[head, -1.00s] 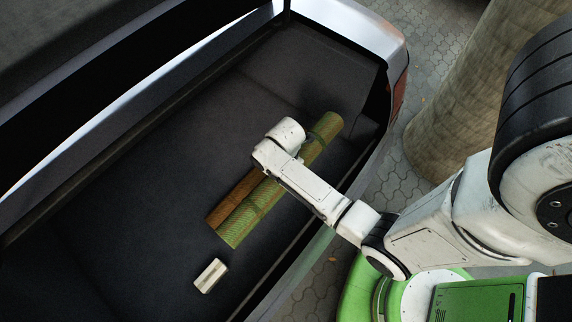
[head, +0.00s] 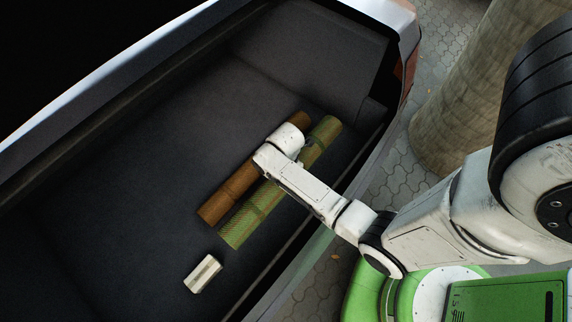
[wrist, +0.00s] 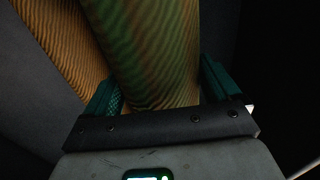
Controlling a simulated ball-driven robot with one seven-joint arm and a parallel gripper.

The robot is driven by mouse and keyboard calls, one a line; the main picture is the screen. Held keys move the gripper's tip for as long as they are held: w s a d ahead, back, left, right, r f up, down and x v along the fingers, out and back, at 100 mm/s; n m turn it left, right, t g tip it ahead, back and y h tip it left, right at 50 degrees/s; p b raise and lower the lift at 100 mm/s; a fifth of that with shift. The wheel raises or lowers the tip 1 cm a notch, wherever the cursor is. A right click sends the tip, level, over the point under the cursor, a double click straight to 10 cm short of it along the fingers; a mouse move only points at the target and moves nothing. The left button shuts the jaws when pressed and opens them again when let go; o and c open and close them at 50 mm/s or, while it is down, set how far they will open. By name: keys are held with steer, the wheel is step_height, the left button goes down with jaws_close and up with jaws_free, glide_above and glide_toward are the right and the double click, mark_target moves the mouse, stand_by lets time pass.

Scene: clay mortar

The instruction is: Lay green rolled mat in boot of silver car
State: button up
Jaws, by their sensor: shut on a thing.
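The green rolled mat (head: 247,216) is in the dark boot (head: 110,200) of the silver car (head: 130,72), near the boot's open edge. My arm covers its middle in the head view. In the wrist view the green mat (wrist: 152,50) lies between the two teal fingers of my gripper (wrist: 162,88), which is shut on it. Whether the mat rests on the boot floor or hangs just above it, I cannot tell.
A brown rolled mat (head: 228,195) lies alongside the green one, on its inner side; it also shows in the wrist view (wrist: 68,42). A small pale block (head: 202,273) lies on the boot floor. A thick round trunk or pillar (head: 460,100) stands outside on the paving.

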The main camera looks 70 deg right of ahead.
steer(key=shift+f+b, duration=2.3)
steer(key=shift+f, duration=1.2)
steer(key=o, duration=1.2)
step_height(320, 180, up, 11)
steer(key=shift+f+p, duration=0.1)
steer(key=shift+p, duration=0.9)
steer(key=shift+s+a+r+m+t, duration=0.15)
steer(key=shift+s+a+r+m, duration=1.35)
steer(key=shift+m, duration=1.05)
steer(key=shift+s+a+r+m+t, duration=0.2)
steer(key=shift+s+a+r+m, duration=0.8)
steer(key=shift+a+r+m, duration=1.2)
steer(key=shift+s+a+r+m+t, duration=0.15)
steer(key=shift+s+a+r+m, duration=1.25)
steer(key=shift+m, duration=1.45)
